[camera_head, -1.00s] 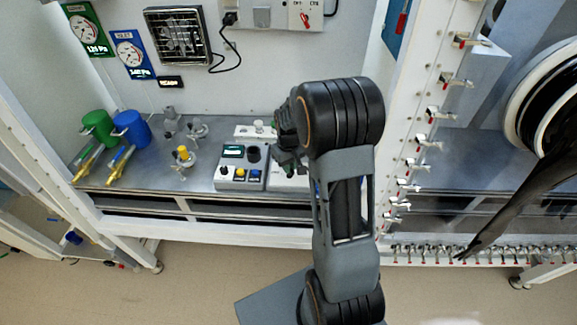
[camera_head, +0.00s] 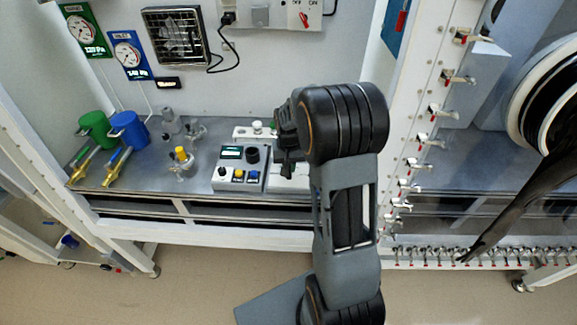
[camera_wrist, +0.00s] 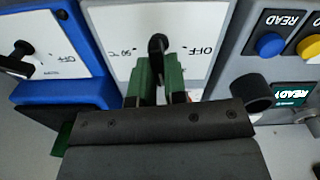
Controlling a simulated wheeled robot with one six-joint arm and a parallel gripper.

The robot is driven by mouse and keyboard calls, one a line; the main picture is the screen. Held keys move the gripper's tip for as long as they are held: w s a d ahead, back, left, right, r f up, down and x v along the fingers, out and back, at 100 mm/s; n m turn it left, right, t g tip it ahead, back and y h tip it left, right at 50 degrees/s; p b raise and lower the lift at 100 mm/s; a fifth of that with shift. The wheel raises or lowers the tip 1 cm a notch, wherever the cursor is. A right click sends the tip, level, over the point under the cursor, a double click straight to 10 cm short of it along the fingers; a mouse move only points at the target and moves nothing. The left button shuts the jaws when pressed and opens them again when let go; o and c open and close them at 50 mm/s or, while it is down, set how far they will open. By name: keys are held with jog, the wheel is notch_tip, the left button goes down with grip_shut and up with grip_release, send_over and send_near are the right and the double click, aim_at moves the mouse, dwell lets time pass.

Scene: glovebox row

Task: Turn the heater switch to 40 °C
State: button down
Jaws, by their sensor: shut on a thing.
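In the wrist view, the white switch plate (camera_wrist: 197,25) carries a black lever (camera_wrist: 158,43), with OFF on one side and a temperature mark in °C on the other. The text is upside down and its digits are hard to read. The lever stands roughly upright in the picture, between the two marks. My gripper (camera_wrist: 160,82) has its green fingers closed around the lower part of the lever, and their tips hide part of it. In the head view, my gripper (camera_head: 288,160) is over the white plate (camera_head: 287,184) on the bench, largely hidden by my arm.
Close beside the plate is a grey control box (camera_head: 240,166) with a black knob, coloured buttons and a READY display (camera_wrist: 293,94). On the other side, a blue-framed panel (camera_wrist: 70,93) has another black switch (camera_wrist: 20,52). Green (camera_head: 95,127) and blue (camera_head: 130,125) cylinders stand further left.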

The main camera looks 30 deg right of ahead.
jog(key=c, duration=1.2)
grip_release()
jog(key=shift+o, duration=0.2)
notch_tip(320, 180, up, 14)
jog(key=b, duration=0.1)
jog(key=shift+w+f, duration=0.1)
